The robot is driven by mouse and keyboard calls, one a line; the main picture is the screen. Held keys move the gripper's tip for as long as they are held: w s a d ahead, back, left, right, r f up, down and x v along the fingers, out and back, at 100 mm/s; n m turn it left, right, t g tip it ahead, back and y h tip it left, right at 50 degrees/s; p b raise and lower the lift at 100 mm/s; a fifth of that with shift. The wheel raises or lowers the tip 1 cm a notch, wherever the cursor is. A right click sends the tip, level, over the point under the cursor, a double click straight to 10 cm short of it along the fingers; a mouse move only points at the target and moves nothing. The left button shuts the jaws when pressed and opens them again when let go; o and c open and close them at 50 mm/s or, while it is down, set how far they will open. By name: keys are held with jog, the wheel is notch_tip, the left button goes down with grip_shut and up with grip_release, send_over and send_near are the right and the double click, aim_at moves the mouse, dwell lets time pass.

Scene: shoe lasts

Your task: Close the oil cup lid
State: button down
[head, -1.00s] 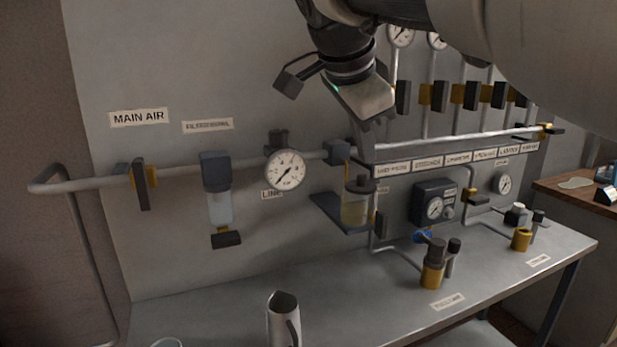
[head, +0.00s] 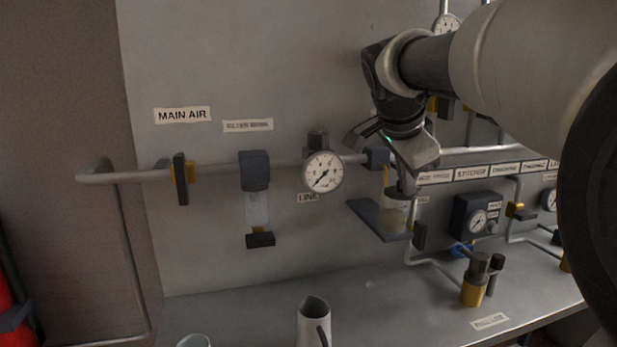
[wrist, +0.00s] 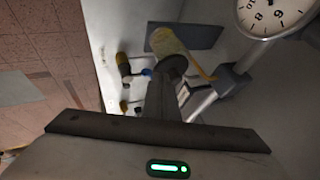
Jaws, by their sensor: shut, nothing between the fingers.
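The oil cup (head: 393,217) is a clear cup with yellowish oil, mounted on the panel right of the round gauge. It also shows in the wrist view (wrist: 182,44). A dark round lid (wrist: 173,66) is at the cup's mouth, by the fingertips in the wrist view. My gripper (head: 403,188) is shut and empty, pointing down directly over the cup. It hides much of the cup's top in the head view. I cannot tell whether the fingertips touch the lid, or whether the lid is fully down.
A pipe with a gauge (head: 323,172) and a filter bowl (head: 257,207) runs to the left. A regulator box (head: 477,215) is at right.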

aim_at(393, 190)
jog(key=shift+w, duration=0.25)
jog(key=shift+w+a+r, duration=0.1)
jog(key=shift+w+a, duration=1)
jog(key=shift+w, duration=0.05)
